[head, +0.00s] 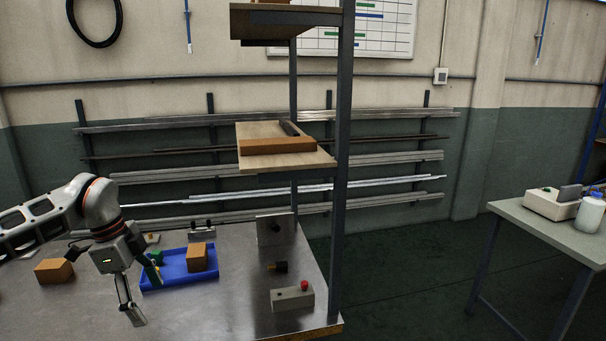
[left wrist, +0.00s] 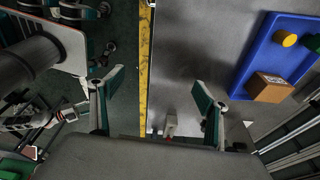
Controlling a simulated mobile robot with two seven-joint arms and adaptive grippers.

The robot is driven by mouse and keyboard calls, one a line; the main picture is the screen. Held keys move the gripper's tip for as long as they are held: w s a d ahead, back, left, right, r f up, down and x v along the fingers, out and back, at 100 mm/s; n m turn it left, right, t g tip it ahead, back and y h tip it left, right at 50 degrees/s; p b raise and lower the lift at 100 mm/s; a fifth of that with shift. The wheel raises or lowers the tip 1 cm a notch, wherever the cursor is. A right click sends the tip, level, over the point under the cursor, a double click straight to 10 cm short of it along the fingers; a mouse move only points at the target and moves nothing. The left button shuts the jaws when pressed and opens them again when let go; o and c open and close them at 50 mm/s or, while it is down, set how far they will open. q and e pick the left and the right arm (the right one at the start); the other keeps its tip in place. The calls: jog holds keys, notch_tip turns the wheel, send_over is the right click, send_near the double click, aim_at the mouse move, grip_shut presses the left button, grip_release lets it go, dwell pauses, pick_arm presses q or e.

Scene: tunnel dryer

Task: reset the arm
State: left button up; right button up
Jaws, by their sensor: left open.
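My left arm (head: 97,203) comes in from the left in the head view. My left gripper (head: 146,298) hangs over the steel table, its two fingers apart and pointing down. Nothing is between the fingers. In the left wrist view the open left gripper (left wrist: 157,80) shows from behind, with the yellow table edge and the grey table top beyond its fingers. No right gripper can be made out in either view.
A blue tray (head: 177,282) holding an orange-brown box (head: 197,257) lies beside my left gripper. Another box (head: 54,271) is to its left. A control box with red button (head: 292,297) and a shelf post (head: 341,200) stand to the right. Bare table (head: 215,310) lies between.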

pick_arm(q)
jog(key=s+d+f+m+g+h, duration=0.1)
jog(key=d+f+m+h, duration=0.4)
jog(key=d, duration=0.7)
jog(key=s+d+r+t+h, duration=0.1)
jog(key=s+d+t+h, duration=0.4)
jog(key=d, duration=0.7)
jog(key=s+d+r+h, duration=0.1)
jog(key=s+d+h, duration=0.2)
jog(key=d+h, duration=0.6)
jog(key=a+f+n+t+y, duration=1)
jog(key=f+n+t+y, duration=0.1)
jog(key=f+n+y, duration=0.3)
jog(key=s+a+f+n+g+y, duration=0.1)
jog(key=s+a+f+g+y, duration=0.1)
jog(key=s+a+f, duration=0.2)
jog(key=s+a+f+n+g+y, duration=0.2)
jog(key=s+a+f, duration=0.3)
jog(key=s+f, duration=0.5)
jog(key=shift+s+f+g+y, duration=0.35)
jog(key=shift+f+y, duration=0.15)
jog(key=shift+f, duration=0.15)
pick_arm(e)
jog(key=shift+w, duration=0.5)
